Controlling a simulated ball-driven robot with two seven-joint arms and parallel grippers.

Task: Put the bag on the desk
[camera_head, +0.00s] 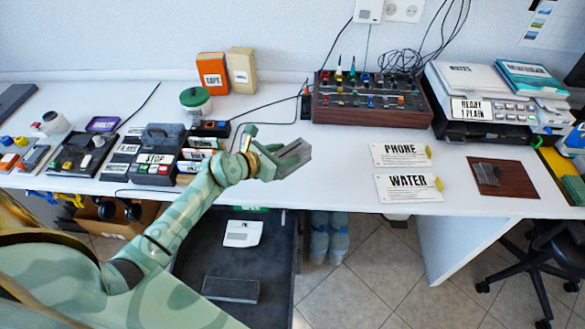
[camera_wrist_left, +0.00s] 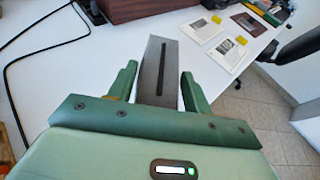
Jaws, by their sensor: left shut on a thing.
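My left gripper (camera_head: 268,160) reaches over the front part of the white desk (camera_head: 345,160). It is shut on a grey, flat-sided, boxy thing (camera_head: 294,157), which may be the bag; nothing else in view looks more like one. In the left wrist view the grey thing (camera_wrist_left: 152,60) sits between the two green fingers (camera_wrist_left: 156,84), with a dark strip along its face. The desk top (camera_wrist_left: 65,40) shows beyond it. In the head view the held thing appears above the desk's front edge; I cannot tell its exact height. My right gripper is not in view.
A brown control box (camera_head: 372,112) and a printer (camera_head: 490,95) stand at the back. WATER (camera_head: 408,188) and PHONE (camera_head: 400,155) cards lie right of the gripper. A STOP box (camera_head: 155,165) is left. A dark tray (camera_head: 275,270) is below. The desk between gripper and cards is clear.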

